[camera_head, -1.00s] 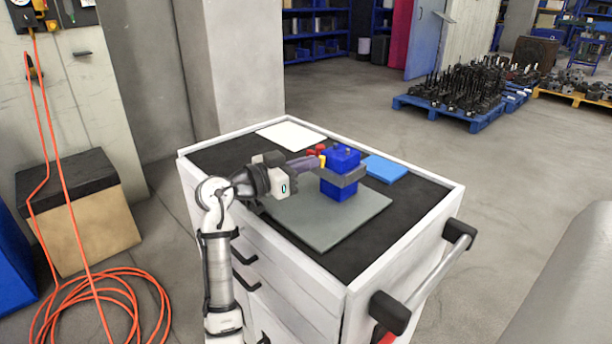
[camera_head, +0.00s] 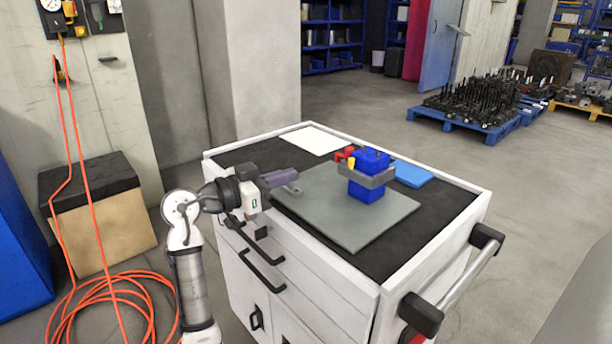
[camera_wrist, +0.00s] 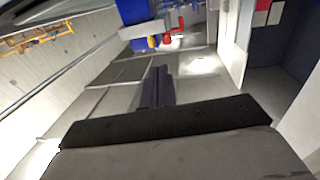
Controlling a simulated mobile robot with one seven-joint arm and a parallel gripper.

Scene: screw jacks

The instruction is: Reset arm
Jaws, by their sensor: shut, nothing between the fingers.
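My gripper (camera_head: 291,181) is shut and empty, over the left part of the grey mat (camera_head: 382,228) on the cart. In the wrist view its closed dark fingers (camera_wrist: 158,82) point toward the screw jack. The screw jack is a blue block (camera_head: 371,163) with a grey band around it and a red and a yellow part on its left side. It stands upright on the mat, to the right of my gripper and apart from it. The jack also shows at the top of the wrist view (camera_wrist: 140,30), partly cut off by the frame edge.
The cart has a black top with a raised white rim (camera_head: 425,260). A white sheet (camera_head: 315,140) and a blue flat piece (camera_head: 412,174) lie on it. A handle (camera_head: 470,268) sticks out at the right. An orange hose (camera_head: 110,310) is coiled on the floor at left.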

